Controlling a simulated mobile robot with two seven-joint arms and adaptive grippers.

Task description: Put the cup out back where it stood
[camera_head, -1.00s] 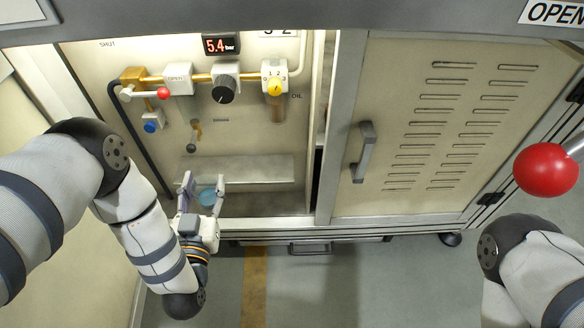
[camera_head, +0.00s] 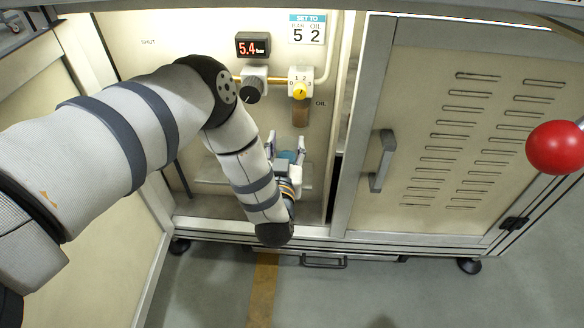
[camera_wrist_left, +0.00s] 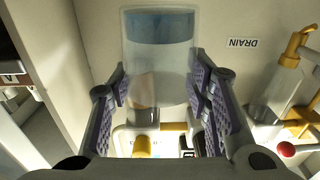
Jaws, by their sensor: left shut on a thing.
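The cup is clear with a blue end (camera_wrist_left: 160,28), and my left gripper (camera_wrist_left: 157,88) is shut around it in the left wrist view. In the head view the cup shows as a small bluish shape (camera_head: 290,158) between the fingertips of my left gripper (camera_head: 285,146). It is held inside the open cabinet, below the unit with the yellow knob (camera_head: 300,90) and its amber bowl (camera_head: 300,117). Whether the cup touches anything is hidden by the gripper and wrist. My right gripper is out of view.
A black knob (camera_head: 251,90) and a pressure display (camera_head: 253,45) are on the cabinet's back panel. The closed right door with its handle (camera_head: 382,160) stands right of the opening. A red ball (camera_head: 555,147) is at far right. The wrist view shows a DRAIN label (camera_wrist_left: 249,43).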

